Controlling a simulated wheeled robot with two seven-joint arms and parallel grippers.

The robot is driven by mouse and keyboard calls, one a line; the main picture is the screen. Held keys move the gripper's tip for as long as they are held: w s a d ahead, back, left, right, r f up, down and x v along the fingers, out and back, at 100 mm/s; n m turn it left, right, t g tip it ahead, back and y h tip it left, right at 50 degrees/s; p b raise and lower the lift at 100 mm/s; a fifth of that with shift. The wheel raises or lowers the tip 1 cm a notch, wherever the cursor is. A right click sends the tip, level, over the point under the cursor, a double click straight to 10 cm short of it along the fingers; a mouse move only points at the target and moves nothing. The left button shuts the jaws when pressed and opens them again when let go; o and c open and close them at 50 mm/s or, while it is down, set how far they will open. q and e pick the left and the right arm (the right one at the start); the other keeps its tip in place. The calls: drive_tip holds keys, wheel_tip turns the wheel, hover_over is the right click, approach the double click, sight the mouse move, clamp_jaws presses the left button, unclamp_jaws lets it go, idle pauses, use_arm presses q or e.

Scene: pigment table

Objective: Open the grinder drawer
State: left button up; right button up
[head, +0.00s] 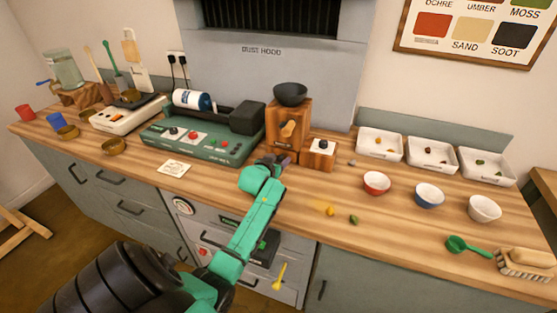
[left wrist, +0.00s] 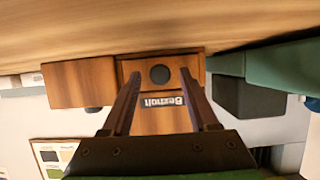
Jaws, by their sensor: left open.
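The wooden grinder (head: 286,118) with a dark bowl (head: 290,94) on top stands at the back of the worktop, below the dust hood. My left gripper (head: 279,161) is at its lower front and hides the drawer there. In the left wrist view, which is upside down, the drawer front shows a round dark knob (left wrist: 160,74). A label (left wrist: 163,100) is on the grinder body. My left gripper (left wrist: 160,76) is open, with one finger on each side of the knob in the picture; I cannot tell whether they reach around it. My right gripper is not in view.
A small wooden box with a dial (head: 319,154) stands close right of the grinder. A green machine (head: 205,135) stands to the left. White trays (head: 380,143) and small bowls (head: 376,183) are to the right. Loose yellow and green bits lie on the front worktop.

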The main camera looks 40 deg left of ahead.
use_arm(q)
drive_tip(key=shift+f, duration=0.1)
clamp_jaws()
idle(1.2)
